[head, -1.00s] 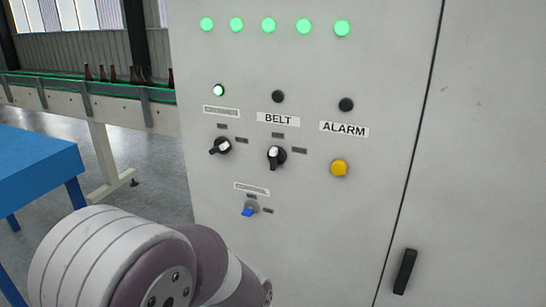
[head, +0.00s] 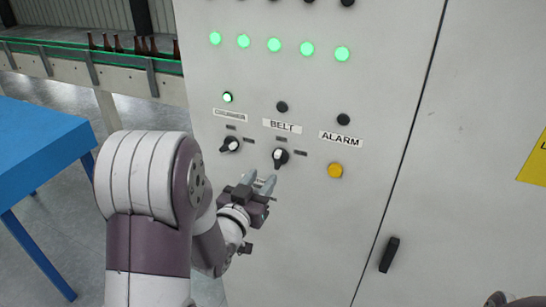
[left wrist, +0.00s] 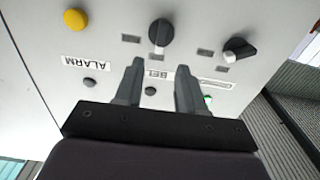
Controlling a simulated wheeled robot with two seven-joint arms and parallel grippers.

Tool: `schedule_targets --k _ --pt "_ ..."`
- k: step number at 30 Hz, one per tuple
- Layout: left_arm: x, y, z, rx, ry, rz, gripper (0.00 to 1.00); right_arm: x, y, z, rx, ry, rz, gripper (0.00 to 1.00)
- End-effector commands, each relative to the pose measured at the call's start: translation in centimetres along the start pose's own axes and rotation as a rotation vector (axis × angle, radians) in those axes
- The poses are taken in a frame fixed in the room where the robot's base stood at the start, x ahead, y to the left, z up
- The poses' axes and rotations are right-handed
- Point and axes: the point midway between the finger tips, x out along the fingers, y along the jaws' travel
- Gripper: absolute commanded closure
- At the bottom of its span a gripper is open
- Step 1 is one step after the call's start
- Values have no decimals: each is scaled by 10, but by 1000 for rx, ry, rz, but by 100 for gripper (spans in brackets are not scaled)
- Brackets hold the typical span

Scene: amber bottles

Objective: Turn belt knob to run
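The belt knob (head: 280,157) is a black rotary knob with a white mark, under the BELT label (head: 282,126) on the grey cabinet. In the left wrist view the knob (left wrist: 160,36) appears upside down, just beyond the fingertips. My left gripper (head: 261,182) is just below the knob in the head view. In the left wrist view its two fingers (left wrist: 162,75) are apart with nothing between them, and they cover part of the label. A small bit of my right arm may show at the bottom right; its gripper is out of view.
Another black knob (head: 230,144) sits left of the belt knob. A yellow button (head: 335,170) is under the ALARM label (head: 341,138). A door handle (head: 389,255) is lower right. A blue table (head: 40,160) and a conveyor with bottles (head: 105,68) stand at left.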

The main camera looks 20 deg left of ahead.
Motion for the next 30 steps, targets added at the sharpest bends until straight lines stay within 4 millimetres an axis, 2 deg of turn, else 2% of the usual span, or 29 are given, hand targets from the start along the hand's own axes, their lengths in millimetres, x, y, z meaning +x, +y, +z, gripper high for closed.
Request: schedule_targets --k 1,3,9,13,20,21,23,24,25,30 --pt "14 1 -6 -1 -3 3 61 -12 0 -2 0 0 0 100" --pt "32 1 -6 0 -3 3 61 -19 0 -2 0 1 0 100" --pt "66 0 -4 1 -1 0 61 -31 0 -4 0 0 0 100" --pt "75 0 -1 1 -2 0 61 -33 0 -4 0 0 0 100" --pt "76 0 0 1 -2 0 61 -32 0 -4 0 0 0 100" --pt "76 0 0 1 -2 0 64 -32 0 -4 0 0 0 100" --pt "76 0 0 1 -2 0 83 -32 0 -4 0 0 0 100" --pt "76 0 0 1 -2 0 96 -32 0 -4 0 0 0 100" --pt "76 0 0 1 -2 0 100 -32 0 -4 0 0 0 100" --pt "76 0 0 2 -1 0 100 -32 0 -4 0 0 0 100"
